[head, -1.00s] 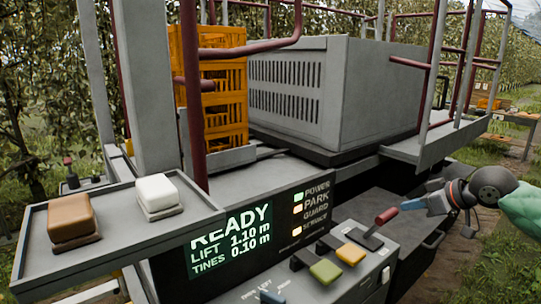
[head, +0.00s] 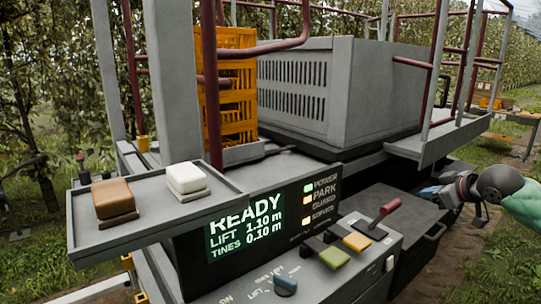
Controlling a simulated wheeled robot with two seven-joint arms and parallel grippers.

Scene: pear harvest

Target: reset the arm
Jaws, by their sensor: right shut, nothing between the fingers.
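My right gripper (head: 430,194) is at the right of the head view, with its arm coming in from the right edge. Its fingers are shut with nothing between them. It is apart from the control panel, to the right of the red-handled lever (head: 384,213). My left gripper is not in the picture.
A tray (head: 140,235) holds a brown block (head: 113,198) and a white block (head: 187,177). Orange crates (head: 230,95) and metal posts stand behind.

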